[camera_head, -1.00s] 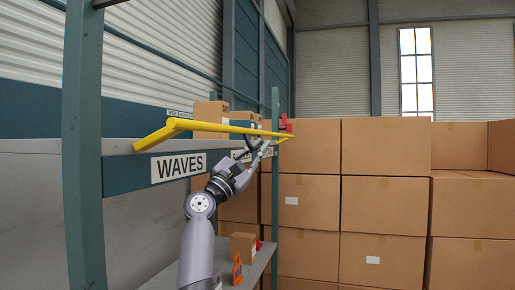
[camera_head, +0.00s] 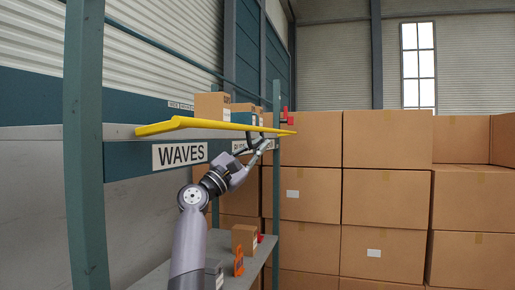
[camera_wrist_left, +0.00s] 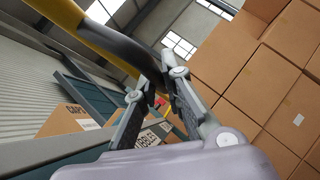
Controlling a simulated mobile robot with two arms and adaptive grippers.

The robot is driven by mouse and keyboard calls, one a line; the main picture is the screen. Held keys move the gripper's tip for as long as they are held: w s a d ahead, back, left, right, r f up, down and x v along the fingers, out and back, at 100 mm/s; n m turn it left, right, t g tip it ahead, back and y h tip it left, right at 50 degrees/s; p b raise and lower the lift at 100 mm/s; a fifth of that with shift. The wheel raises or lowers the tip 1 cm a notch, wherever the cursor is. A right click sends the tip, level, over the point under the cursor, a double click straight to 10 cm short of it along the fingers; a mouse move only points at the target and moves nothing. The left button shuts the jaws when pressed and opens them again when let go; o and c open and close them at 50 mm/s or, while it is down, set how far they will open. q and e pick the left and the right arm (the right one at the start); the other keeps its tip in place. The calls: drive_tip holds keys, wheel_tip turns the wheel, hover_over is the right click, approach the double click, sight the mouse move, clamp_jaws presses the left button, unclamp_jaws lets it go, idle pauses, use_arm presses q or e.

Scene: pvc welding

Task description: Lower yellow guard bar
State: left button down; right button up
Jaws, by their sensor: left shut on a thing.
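The yellow guard bar (camera_head: 215,125) runs along the front of the shelf, above the "WAVES" label, and looks almost edge-on in the head view. My left gripper (camera_head: 262,143) is at the far part of the bar, just under it. In the left wrist view, the yellow bar (camera_wrist_left: 95,40) comes in from the upper left with a black curved section (camera_wrist_left: 128,50) that passes between the fingertips of my left gripper (camera_wrist_left: 155,85). The left gripper is shut on this part of the bar. The exact contact is partly hidden by the fingers. My right gripper is not in view.
The "WAVES" label (camera_head: 180,154) is on the shelf beam. Cartons (camera_head: 212,105) stand on the upper shelf. A lower shelf (camera_head: 225,262) holds a small box (camera_head: 244,238) and an orange item (camera_head: 239,262). Large stacked cartons (camera_head: 385,200) fill the right side.

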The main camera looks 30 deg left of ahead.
use_arm(q)
drive_tip(key=c, duration=1.7)
unclamp_jaws()
drive_tip(key=shift+r, duration=0.15)
